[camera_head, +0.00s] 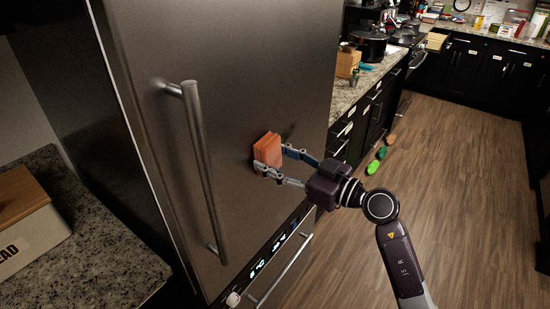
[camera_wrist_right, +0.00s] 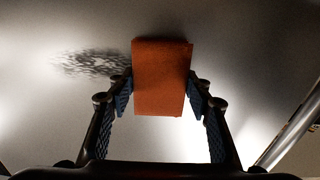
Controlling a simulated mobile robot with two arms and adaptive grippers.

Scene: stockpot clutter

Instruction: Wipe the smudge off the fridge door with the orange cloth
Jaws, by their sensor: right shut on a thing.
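The fridge door (camera_head: 240,75) is brushed dark steel with a long vertical handle (camera_head: 203,165). My right gripper (camera_head: 270,160) is shut on the orange cloth (camera_head: 267,149), a folded block held at the door's surface. In the right wrist view the cloth (camera_wrist_right: 162,78) sits between the fingertips of my right gripper (camera_wrist_right: 162,95). The smudge (camera_wrist_right: 95,64) is a dark, speckled patch on the door, just left of the cloth in that view. In the head view the smudge is hard to make out. Whether the cloth touches the door cannot be told for sure. My left gripper is out of view.
The vertical handle stands out from the door, left of my right gripper. A lower handle (camera_head: 282,270) and a lit panel (camera_head: 275,245) are below. A granite counter (camera_head: 85,260) with a bread box (camera_head: 25,225) is at left. Green items (camera_head: 377,160) lie on the floor.

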